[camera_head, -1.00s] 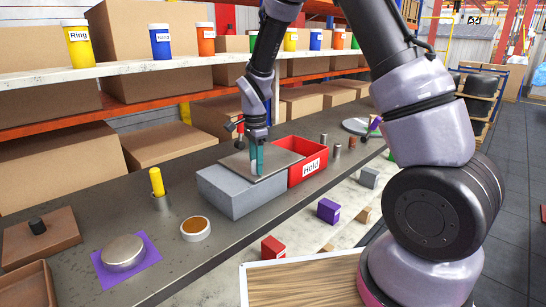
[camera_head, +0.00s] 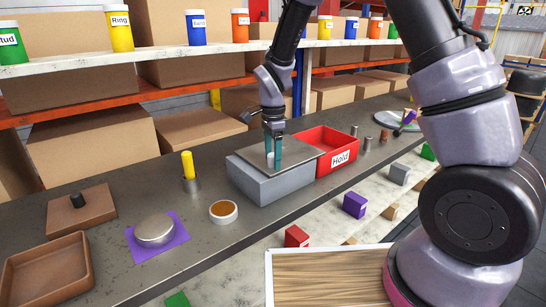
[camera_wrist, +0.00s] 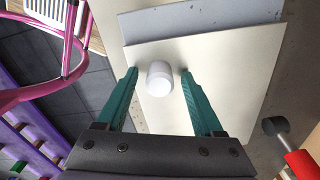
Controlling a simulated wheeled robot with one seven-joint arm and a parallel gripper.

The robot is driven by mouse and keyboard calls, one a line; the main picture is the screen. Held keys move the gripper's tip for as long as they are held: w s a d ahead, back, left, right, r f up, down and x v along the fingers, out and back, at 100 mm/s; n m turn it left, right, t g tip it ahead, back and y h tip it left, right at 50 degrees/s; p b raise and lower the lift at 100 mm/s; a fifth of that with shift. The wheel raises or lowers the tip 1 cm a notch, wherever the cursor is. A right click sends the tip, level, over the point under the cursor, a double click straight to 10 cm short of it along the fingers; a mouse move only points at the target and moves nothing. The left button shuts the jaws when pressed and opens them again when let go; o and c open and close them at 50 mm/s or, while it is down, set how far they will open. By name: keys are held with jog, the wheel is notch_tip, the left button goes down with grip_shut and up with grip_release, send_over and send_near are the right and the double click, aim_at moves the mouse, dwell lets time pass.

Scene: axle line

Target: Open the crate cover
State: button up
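The grey crate (camera_head: 283,187) stands on the dark bench. Its flat cover (camera_head: 303,151) lies on top. In the wrist view the cover (camera_wrist: 228,65) is a pale plate with a white round knob (camera_wrist: 159,79), and a strip of the crate (camera_wrist: 200,22) shows beyond the cover's edge. My gripper (camera_head: 273,160) is low over the cover, its teal fingers pointing down. In the wrist view my gripper (camera_wrist: 158,76) is open, one finger on each side of the knob, with a small gap on both sides.
A red Hold bin (camera_head: 340,158) stands right beside the crate. Left of the crate are a small round dish (camera_head: 224,212), a yellow-handled tool in a metal cup (camera_head: 189,170) and a metal disc on a purple mat (camera_head: 178,232). Shelves with boxes stand behind.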

notch_tip(320, 180, up, 11)
dwell(0.6)
jog(key=s+d+r+n+t+y, duration=0.1)
jog(key=s+d+r+n, duration=0.1)
jog(key=d+r, duration=0.6)
jog(key=s+d+r+n+t+y, duration=0.1)
jog(key=s+d+r+n+t, duration=0.5)
jog(key=s+d+r, duration=0.4)
jog(key=s+d+n, duration=0.1)
jog(key=s+d, duration=0.3)
jog(key=s, duration=0.1)
jog(key=shift+s+r+n, duration=0.2)
jog(key=shift+s+n, duration=0.15)
jog(key=shift+n, duration=0.05)
